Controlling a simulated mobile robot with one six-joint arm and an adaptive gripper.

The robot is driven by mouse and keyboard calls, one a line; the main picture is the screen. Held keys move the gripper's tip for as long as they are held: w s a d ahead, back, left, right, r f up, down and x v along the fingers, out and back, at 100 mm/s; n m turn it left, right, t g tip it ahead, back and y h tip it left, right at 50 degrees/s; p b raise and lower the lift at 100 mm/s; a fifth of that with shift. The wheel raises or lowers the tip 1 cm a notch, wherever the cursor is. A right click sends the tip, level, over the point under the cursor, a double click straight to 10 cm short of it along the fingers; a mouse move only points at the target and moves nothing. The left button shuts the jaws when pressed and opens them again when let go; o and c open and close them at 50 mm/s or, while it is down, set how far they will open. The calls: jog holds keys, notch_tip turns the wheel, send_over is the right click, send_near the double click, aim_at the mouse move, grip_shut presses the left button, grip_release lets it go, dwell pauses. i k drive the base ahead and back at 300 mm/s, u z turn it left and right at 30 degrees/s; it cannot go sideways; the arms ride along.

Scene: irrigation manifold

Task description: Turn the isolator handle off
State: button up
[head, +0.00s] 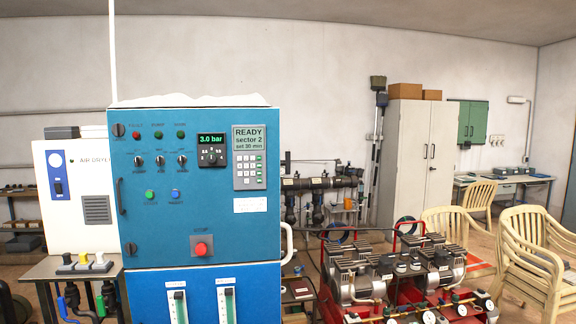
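A blue control cabinet (215,222) fills the left middle of the head view. I cannot tell for certain which part is the isolator handle. A small dark round knob (118,130) sits at the panel's top left corner; its setting is too small to read. A dark vertical bar handle (122,196) runs down the panel's left edge. A pale loop handle (288,243) sticks out from the cabinet's right side. The display (248,139) reads READY, sector 2, and a gauge unit (211,149) shows 3.0 bar. My gripper is not in view.
A red stop button (201,249), small switches and lamps share the panel. A white air dryer (75,195) stands close on the left. Red-framed compressors (400,275) crowd the floor at right, with stacked chairs (530,255) beyond. A grey cabinet (405,165) stands behind.

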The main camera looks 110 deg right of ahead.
aim_at(287, 162)
jog(key=u, duration=0.05)
jog(key=k, duration=2.9)
jog(key=z, duration=2.2)
